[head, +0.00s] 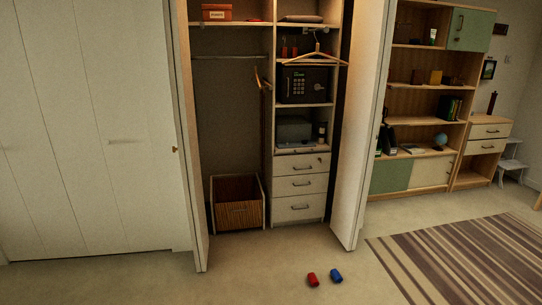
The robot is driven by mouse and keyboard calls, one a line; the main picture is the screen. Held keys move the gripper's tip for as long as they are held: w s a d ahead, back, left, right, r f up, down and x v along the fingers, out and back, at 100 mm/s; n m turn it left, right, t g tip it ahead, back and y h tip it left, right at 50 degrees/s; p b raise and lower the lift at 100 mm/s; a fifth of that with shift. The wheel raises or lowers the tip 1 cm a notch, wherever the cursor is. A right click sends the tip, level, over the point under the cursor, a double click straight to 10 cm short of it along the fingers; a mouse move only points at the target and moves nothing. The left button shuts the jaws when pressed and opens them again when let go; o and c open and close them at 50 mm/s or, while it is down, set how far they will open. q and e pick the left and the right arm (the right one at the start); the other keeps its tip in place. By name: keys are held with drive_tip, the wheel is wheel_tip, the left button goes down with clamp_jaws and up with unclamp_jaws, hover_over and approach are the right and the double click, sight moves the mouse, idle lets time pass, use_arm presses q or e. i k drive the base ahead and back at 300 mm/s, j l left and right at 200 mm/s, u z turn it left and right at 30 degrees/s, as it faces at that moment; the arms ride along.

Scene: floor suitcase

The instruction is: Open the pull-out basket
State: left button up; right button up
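A brown woven basket (240,214) sits low in the left bay of the open wardrobe (269,120), near the floor. It has pale side edges and a dark interior. I cannot tell whether it is pulled out at all; its front looks about level with the wardrobe front. The wardrobe's folding doors stand open on either side, the left door (190,150) and the right door (362,130). Neither of my grippers is in view.
Beside the basket is a stack of white drawers (301,184). A red object (313,279) and a blue object (336,275) lie on the floor to the front right. A striped rug (460,260) lies at the right. The floor before the basket is clear.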

sight(237, 203)
drive_tip(key=i+u, duration=0.1)
drive_tip(key=i, duration=0.9)
drive_tip(key=i+l, duration=0.2)
drive_tip(key=i, duration=0.8)
drive_tip(key=j+u, duration=0.05)
